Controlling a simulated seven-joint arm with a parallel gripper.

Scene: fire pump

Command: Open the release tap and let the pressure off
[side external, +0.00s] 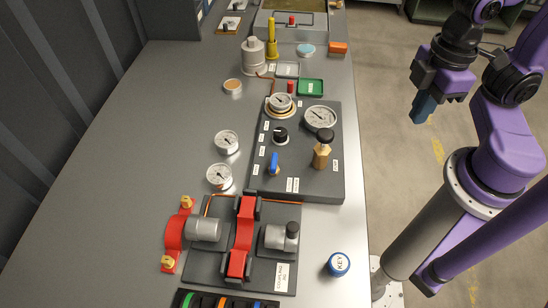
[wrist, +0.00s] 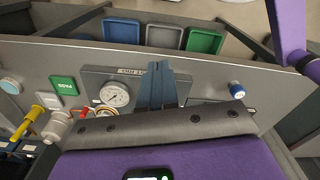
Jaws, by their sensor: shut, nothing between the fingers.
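A dark grey panel (side external: 309,180) on the bench carries gauges and controls. A blue lever (side external: 274,163) sits at its lower left, and a brass valve with a black knob (side external: 322,150) stands upright at its right. The labels are too small to read, so I cannot tell which is the release tap. A large gauge (side external: 320,117) and a smaller gauge (side external: 280,102) sit at the panel's far end; a gauge (wrist: 115,94) also shows in the wrist view. My gripper (side external: 424,106) is shut and empty, raised right of the bench, apart from the panel. Its blue fingers (wrist: 162,88) hide part of the panel.
A black knob (side external: 280,134) sits between the gauges and lever. In front stands a red clamp assembly (side external: 242,235) with grey cylinders. The bench's left side is mostly clear.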

